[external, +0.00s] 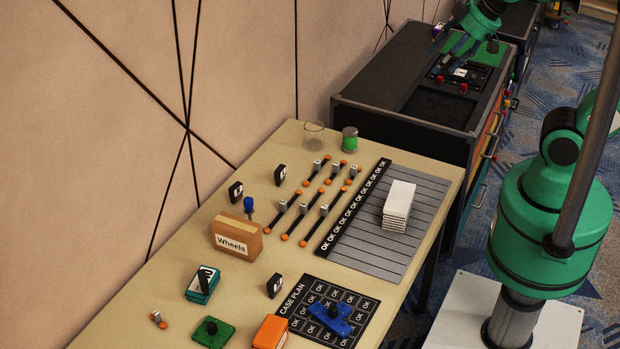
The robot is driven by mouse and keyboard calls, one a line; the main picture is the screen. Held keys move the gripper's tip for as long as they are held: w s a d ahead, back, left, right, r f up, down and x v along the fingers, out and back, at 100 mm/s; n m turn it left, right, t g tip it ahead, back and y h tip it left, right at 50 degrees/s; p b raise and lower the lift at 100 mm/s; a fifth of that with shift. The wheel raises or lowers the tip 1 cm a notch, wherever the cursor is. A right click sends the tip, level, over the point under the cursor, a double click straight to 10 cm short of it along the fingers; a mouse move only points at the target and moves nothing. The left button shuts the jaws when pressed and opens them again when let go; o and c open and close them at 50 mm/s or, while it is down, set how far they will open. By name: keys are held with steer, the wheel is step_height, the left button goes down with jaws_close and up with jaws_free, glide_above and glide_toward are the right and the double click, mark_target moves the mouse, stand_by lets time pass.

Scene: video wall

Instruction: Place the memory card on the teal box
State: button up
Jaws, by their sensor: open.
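A small teal box (199,291) with a white side lies at the lower left of the light table, and a black piece with a white mark rests on its top. I cannot tell for sure which thing is the memory card. Small black pieces with white labels stand on the table, at the back left (236,192), near the back edge (280,175) and beside the case plan (274,286). A small white-faced piece (461,72) lies on the dark cabinet. My gripper (452,47) is open over that cabinet, at the top right; its fingertips are small and dark here.
The dark cabinet (372,79) stands beyond the table. A cardboard "Wheels" box (236,239), an orange box (270,333), a green block (212,331), a white stack (398,204), rods with orange ends (317,170), a glass (313,136) and a green jar (350,139) crowd the table.

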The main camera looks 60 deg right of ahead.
steer(key=s+d, duration=0.1)
steer(key=s, duration=0.5)
steer(key=shift+s+d+m+g, duration=0.15)
steer(key=shift+d+m+g, duration=0.15)
steer(key=shift+d, duration=0.05)
stand_by(1.0)
steer(key=shift+c, duration=1)
steer(key=shift+r, duration=0.1)
